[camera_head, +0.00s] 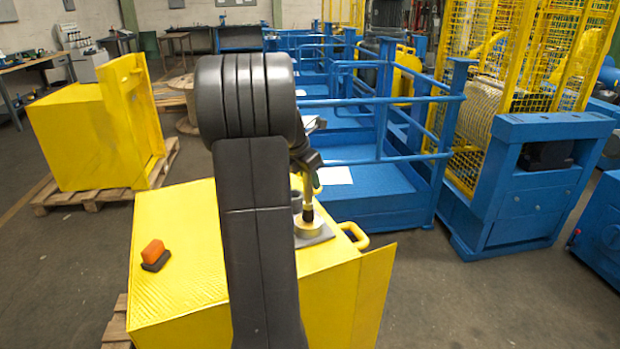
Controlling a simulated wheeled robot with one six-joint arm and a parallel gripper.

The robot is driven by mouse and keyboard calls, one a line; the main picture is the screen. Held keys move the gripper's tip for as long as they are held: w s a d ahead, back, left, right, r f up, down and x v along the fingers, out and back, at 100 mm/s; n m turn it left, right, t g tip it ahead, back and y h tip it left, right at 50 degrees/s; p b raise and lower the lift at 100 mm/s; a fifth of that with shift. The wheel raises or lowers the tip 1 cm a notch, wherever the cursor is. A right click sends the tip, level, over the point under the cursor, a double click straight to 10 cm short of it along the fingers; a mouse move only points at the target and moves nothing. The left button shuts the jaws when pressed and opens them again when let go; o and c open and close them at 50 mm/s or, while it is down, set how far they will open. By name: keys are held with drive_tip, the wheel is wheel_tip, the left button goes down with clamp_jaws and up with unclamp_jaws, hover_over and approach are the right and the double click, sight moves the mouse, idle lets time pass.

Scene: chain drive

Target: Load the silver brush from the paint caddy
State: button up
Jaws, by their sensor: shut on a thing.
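My gripper (306,178) is dark and partly hidden behind my own arm. It is shut on the silver brush (307,196), which hangs upright with its pale shaft above a dark lower end. The brush's lower end is at the paint caddy (309,230), a small yellowish round pot on a grey plate. I cannot tell whether the tip is inside the pot or just above it. The caddy stands on top of the yellow cabinet (180,255) in front of me. My arm hides the caddy's left side.
An orange and black block (154,254) lies on the cabinet's left part. A yellow handle (354,236) sticks out at its right. Blue railed platforms (380,190) stand behind, a blue machine frame (530,180) to the right. Another yellow box (85,140) sits on a pallet at left.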

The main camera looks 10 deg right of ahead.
drive_tip(key=shift+f, duration=0.5)
idle(2.0)
wheel_tip(320, 180, up, 7)
drive_tip(key=p, duration=0.7)
drive_tip(key=shift+r+p, duration=0.1)
drive_tip(key=shift+p, duration=0.3)
drive_tip(key=shift+s, duration=0.1)
